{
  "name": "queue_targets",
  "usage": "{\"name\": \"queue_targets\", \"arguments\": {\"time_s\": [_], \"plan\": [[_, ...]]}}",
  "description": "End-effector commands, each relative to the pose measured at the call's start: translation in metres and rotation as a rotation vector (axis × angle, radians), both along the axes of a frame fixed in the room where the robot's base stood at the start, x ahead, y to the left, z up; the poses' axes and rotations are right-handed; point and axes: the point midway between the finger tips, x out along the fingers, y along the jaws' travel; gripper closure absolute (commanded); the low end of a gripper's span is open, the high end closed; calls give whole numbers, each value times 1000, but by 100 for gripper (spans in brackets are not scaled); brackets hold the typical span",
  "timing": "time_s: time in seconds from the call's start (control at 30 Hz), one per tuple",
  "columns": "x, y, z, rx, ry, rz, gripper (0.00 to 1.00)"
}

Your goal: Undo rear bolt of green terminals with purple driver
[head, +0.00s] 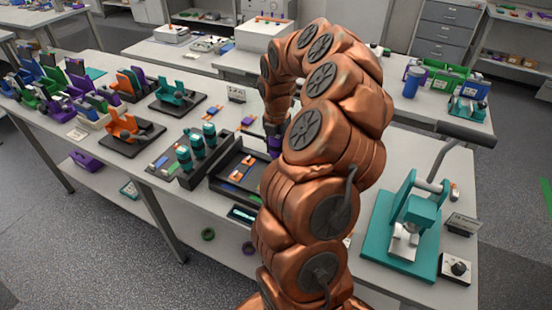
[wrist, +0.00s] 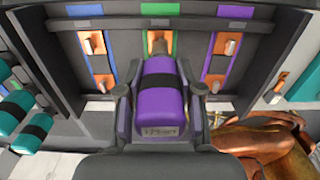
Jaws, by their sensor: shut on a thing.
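My gripper (wrist: 160,90) is shut around a purple driver (wrist: 162,95) with a black band. The driver also shows as a small purple piece in the head view (head: 273,145), mostly behind my arm. The driver's far end lies over the green terminal strip (wrist: 159,12). A copper-coloured part (wrist: 157,42) shows just beyond the driver. The front of the green strip and the driver's tip are hidden, so I cannot tell whether the tip meets a bolt. The strips stand in a black tray (head: 222,193).
A blue strip with copper bolts (wrist: 97,42) lies to the left, a purple strip (wrist: 234,12) to the right. Several teal cylinders (head: 196,143) stand left of the tray. A teal press (head: 410,225) stands on the right of the table.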

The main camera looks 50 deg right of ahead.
Motion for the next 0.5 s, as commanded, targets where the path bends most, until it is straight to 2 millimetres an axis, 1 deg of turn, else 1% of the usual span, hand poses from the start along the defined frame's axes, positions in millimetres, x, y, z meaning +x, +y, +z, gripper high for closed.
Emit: {"name": "queue_targets", "arguments": {"time_s": [0.3, 0.5], "plan": [[0, 1, 1, 2, 2, 91, 100], [0, 0, -1, 0, 0, 70, 100]]}}
